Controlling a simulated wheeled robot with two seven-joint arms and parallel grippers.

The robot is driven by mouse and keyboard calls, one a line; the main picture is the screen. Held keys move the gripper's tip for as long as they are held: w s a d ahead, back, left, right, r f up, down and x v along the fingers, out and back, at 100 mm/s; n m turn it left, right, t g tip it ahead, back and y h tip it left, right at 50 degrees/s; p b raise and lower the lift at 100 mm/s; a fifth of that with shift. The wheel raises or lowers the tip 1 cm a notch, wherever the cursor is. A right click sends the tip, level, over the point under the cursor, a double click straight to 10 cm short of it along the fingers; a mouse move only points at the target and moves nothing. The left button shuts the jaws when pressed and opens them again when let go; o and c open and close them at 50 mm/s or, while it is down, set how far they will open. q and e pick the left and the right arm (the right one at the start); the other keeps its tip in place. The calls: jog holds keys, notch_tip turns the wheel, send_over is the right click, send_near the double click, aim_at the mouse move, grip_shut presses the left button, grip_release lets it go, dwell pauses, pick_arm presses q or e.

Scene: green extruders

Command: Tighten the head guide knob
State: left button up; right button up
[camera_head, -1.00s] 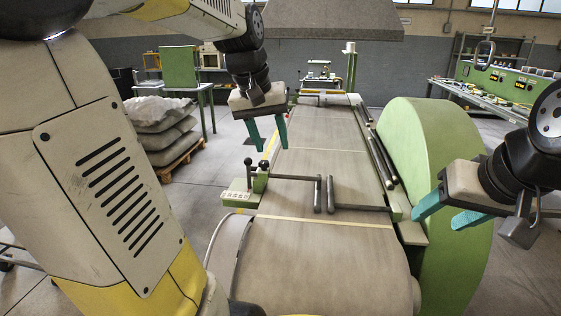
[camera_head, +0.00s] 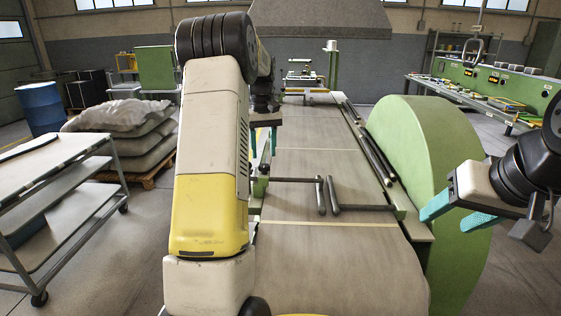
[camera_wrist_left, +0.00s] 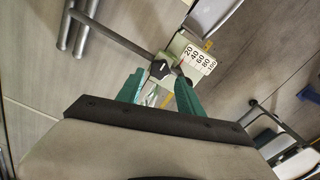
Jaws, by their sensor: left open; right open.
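The black guide knob (camera_wrist_left: 160,69) sits on a small green bracket with a white scale plate (camera_wrist_left: 198,59) in the left wrist view. In the head view the green bracket (camera_head: 259,186) is at the conveyor's left edge, partly hidden by my left arm. My left gripper (camera_head: 263,138) points down above the bracket area. Its teal fingers (camera_wrist_left: 159,86) are open and empty, and in the wrist view the knob appears between and just beyond their tips. I cannot tell whether they touch it. My right gripper (camera_head: 451,214) is open and empty at the right.
The conveyor belt (camera_head: 315,250) runs ahead with dark guide rods (camera_head: 332,194) over it. A big green drum-like guard (camera_head: 430,150) stands right. A grey cart (camera_head: 62,165) and stacked sacks (camera_head: 120,116) are left. A workbench (camera_head: 470,95) is at the back right.

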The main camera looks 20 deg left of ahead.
aim_at(264, 165)
pick_arm(q)
jog(key=shift+f, duration=2.3)
grip_shut()
